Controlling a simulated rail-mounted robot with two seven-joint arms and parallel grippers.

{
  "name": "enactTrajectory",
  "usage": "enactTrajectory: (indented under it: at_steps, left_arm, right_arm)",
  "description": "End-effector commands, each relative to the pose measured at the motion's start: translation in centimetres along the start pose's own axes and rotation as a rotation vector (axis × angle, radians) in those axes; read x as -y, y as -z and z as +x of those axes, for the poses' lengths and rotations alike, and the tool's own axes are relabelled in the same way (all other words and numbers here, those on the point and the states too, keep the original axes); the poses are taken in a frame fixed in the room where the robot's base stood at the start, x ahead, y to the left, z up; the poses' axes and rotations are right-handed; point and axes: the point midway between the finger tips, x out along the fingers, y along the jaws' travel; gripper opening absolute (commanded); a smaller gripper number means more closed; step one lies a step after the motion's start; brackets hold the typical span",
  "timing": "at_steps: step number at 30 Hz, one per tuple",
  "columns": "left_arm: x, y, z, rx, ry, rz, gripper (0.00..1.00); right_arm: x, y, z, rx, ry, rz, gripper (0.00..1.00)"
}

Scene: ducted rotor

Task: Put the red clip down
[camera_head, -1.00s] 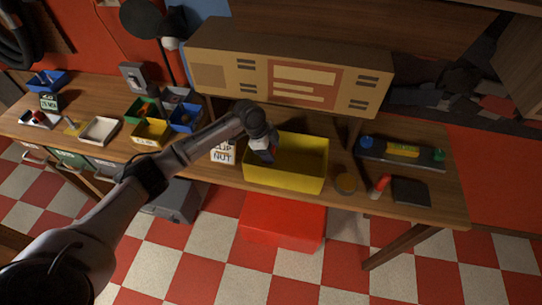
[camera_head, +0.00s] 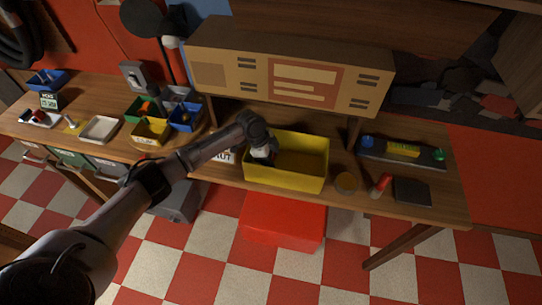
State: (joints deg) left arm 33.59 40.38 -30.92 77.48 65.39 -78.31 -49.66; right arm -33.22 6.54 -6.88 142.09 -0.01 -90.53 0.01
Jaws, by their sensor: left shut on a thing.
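My left gripper (camera_head: 263,154) reaches down into the left part of the yellow bin (camera_head: 285,182) on the workbench. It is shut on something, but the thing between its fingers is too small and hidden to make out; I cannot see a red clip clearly. The bin's right part looks empty. My right gripper is not in view.
A cardboard box (camera_head: 290,80) stands behind the bin. To the right are a round tin (camera_head: 346,183), a red-and-white tube (camera_head: 380,186), a dark pad (camera_head: 412,192) and a tray (camera_head: 373,151). Small coloured bins and a white tray (camera_head: 99,130) stand left.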

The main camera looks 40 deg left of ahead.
Motion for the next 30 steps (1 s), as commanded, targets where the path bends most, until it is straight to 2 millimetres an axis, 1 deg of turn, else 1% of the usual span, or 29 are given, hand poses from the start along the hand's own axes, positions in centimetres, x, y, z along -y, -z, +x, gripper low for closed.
enactTrajectory:
  at_steps: [2, 3, 10, 11, 17, 20, 23, 26, 30]
  left_arm:
    - [0.0, 0.0, 0.0, 0.000, 0.000, 0.000, 0.34]
    - [0.0, 0.0, 0.0, 0.000, 0.000, 0.000, 0.59]
    - [0.0, 0.0, 0.0, 0.000, 0.000, 0.001, 0.81]
    - [0.0, 0.0, 0.0, 0.000, 0.000, 0.001, 0.82]
    - [0.0, 0.0, 0.0, 0.000, 0.000, 0.001, 0.82]
    - [0.0, 0.2, -0.4, 0.000, 0.000, 0.001, 0.82]
    - [0.0, 0.6, -1.4, -0.001, 0.001, 0.003, 0.82]
    - [0.1, 0.5, -3.1, 0.000, 0.003, 0.001, 0.82]
    - [0.1, 0.5, -5.9, 0.000, 0.003, 0.002, 0.82]
  right_arm:
    - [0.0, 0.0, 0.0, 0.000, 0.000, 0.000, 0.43]
    - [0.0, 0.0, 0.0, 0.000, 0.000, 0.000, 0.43]
    - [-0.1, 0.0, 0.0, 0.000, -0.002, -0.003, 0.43]
    - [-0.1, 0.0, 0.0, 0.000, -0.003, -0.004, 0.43]
    - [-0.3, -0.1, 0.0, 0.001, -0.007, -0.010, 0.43]
    - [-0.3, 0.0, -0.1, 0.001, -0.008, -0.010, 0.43]
    - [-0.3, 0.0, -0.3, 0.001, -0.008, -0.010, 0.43]
    - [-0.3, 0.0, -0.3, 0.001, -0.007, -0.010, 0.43]
    - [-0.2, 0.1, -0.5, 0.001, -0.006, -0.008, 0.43]
